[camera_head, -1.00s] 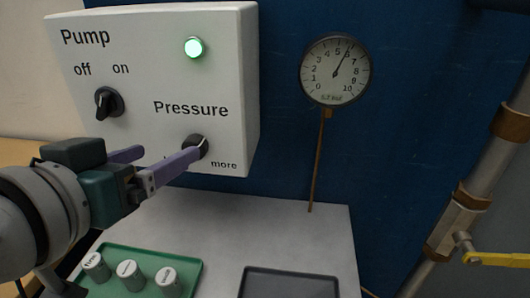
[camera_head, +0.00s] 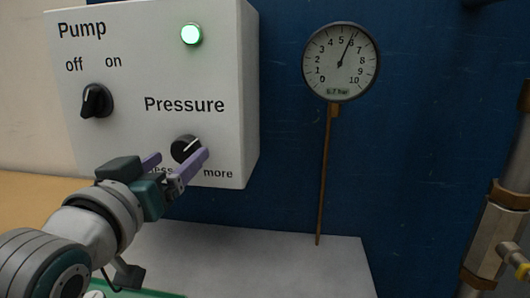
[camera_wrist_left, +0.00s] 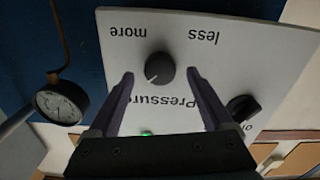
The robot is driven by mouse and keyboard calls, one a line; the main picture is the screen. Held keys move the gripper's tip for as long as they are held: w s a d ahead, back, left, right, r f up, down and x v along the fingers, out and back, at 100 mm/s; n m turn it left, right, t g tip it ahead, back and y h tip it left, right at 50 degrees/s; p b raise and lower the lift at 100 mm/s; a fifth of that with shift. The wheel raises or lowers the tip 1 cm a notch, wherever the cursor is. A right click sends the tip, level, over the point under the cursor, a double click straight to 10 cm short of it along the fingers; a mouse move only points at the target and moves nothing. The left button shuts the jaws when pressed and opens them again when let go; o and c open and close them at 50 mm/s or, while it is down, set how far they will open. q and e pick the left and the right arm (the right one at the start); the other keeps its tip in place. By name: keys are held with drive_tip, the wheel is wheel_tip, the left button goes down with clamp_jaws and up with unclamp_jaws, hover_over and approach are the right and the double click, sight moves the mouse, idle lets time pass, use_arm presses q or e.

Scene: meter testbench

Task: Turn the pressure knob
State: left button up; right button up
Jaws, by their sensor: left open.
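The black pressure knob (camera_head: 185,148) is on the white panel (camera_head: 225,75), above the "less" and "more" labels. Its white mark points up and right in the head view. My left gripper (camera_head: 178,160) is open in front of it, fingers pointing at the panel. In the left wrist view the knob (camera_wrist_left: 160,68) shows between and just beyond the two fingertips (camera_wrist_left: 160,78); I cannot tell whether they touch it. My right gripper is not in view.
The pump knob (camera_head: 95,100) and a lit green lamp (camera_head: 191,34) are on the same panel. A grey bench top (camera_head: 290,262) lies below, with a green tray edge (camera_head: 150,293) at the front. A metal pipe (camera_head: 495,230) with a yellow handle stands at the right.

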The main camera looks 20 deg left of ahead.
sight(186, 150)
use_arm(q)
drive_tip(key=shift+x, duration=1.2)
